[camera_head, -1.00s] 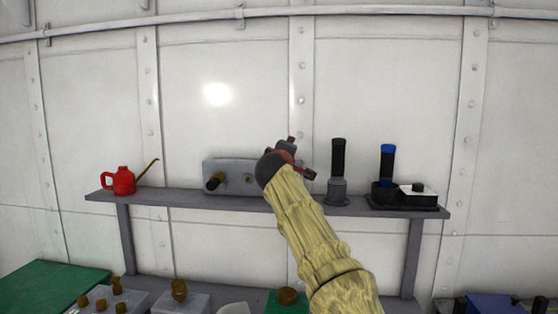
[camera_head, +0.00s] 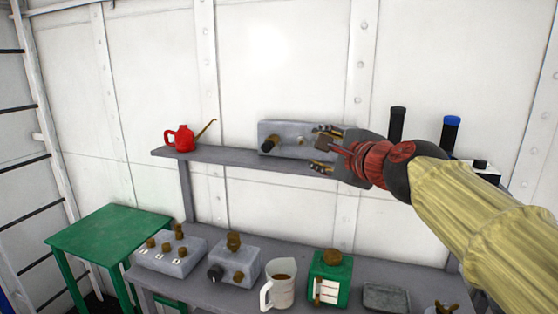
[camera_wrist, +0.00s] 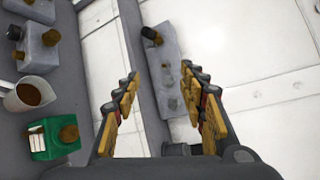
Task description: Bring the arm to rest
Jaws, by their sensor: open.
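My gripper (camera_head: 322,150) is open and empty in the head view, with its fingers pointing left. It appears in front of the shelf and the grey panel box (camera_head: 283,138) with a dark knob. In the wrist view my gripper's two fingers (camera_wrist: 160,105) stand apart with nothing between them. The grey panel box (camera_wrist: 163,60) shows beyond the fingertips there. My arm comes in from the right of the head view and hides part of the shelf's right side.
A red oil can (camera_head: 181,138) stands on the shelf (camera_head: 225,158). Below, the bench (camera_head: 215,286) holds grey knobbed boxes (camera_head: 236,264), a white jug (camera_head: 280,288), a green box (camera_head: 330,276) and a grey tray (camera_head: 386,297). A green table (camera_head: 110,232) is bare at left.

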